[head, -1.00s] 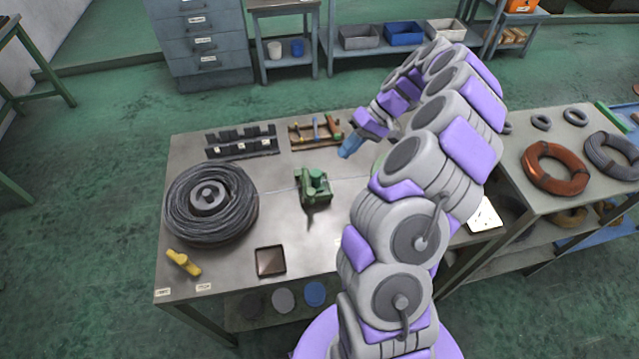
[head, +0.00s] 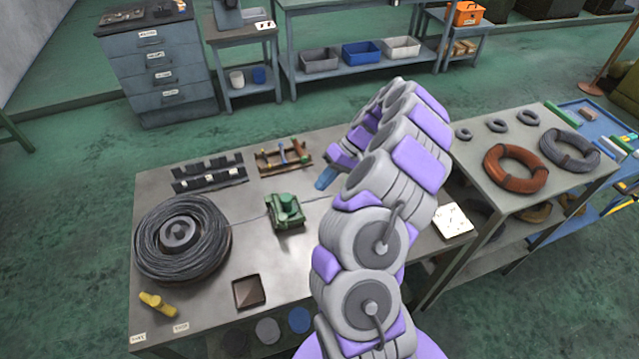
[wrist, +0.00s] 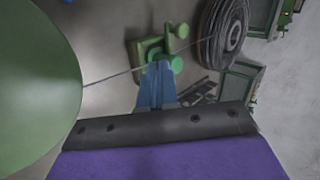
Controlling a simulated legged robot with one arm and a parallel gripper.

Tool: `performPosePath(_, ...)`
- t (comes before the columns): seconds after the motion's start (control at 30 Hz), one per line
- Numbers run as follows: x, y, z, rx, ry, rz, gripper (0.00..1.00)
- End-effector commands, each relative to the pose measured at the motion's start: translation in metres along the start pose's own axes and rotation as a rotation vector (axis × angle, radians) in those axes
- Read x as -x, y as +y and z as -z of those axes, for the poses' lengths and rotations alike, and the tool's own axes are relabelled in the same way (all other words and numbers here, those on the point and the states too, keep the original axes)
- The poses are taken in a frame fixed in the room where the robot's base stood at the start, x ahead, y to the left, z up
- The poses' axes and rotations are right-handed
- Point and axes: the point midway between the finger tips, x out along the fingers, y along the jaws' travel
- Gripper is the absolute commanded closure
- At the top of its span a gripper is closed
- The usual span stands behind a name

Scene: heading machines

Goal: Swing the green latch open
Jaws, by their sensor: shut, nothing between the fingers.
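The green latch device (head: 286,211) sits on the grey metal table (head: 262,262), near its middle. It also shows in the wrist view (wrist: 160,48), just beyond my fingertips. My gripper (head: 325,178) has blue fingers and hangs to the right of and behind the green device in the head view. In the wrist view my gripper (wrist: 158,72) is shut and empty, its tips overlapping the lower part of the device in the picture. I cannot tell if they touch. A thin wire runs across the table to the device.
A coil of dark wire (head: 150,240) lies on the table's left. A yellow tool (head: 157,303), a small square tray (head: 249,292) and a tool rack (head: 284,157) are also there. A large green round shape (wrist: 35,90) fills the wrist view's left side.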

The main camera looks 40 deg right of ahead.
Motion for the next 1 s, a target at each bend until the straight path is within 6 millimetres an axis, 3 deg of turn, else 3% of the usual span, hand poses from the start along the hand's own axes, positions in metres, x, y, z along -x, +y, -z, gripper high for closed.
performPosePath(0.4, -0.081, -0.004, -0.001, 0.001, -0.005, 0.003, 1.00)
performPosePath(0.7, -0.103, -0.023, -0.001, 0.000, -0.002, 0.001, 1.00)
performPosePath(1.0, -0.106, -0.025, -0.001, -0.001, -0.002, 0.001, 1.00)
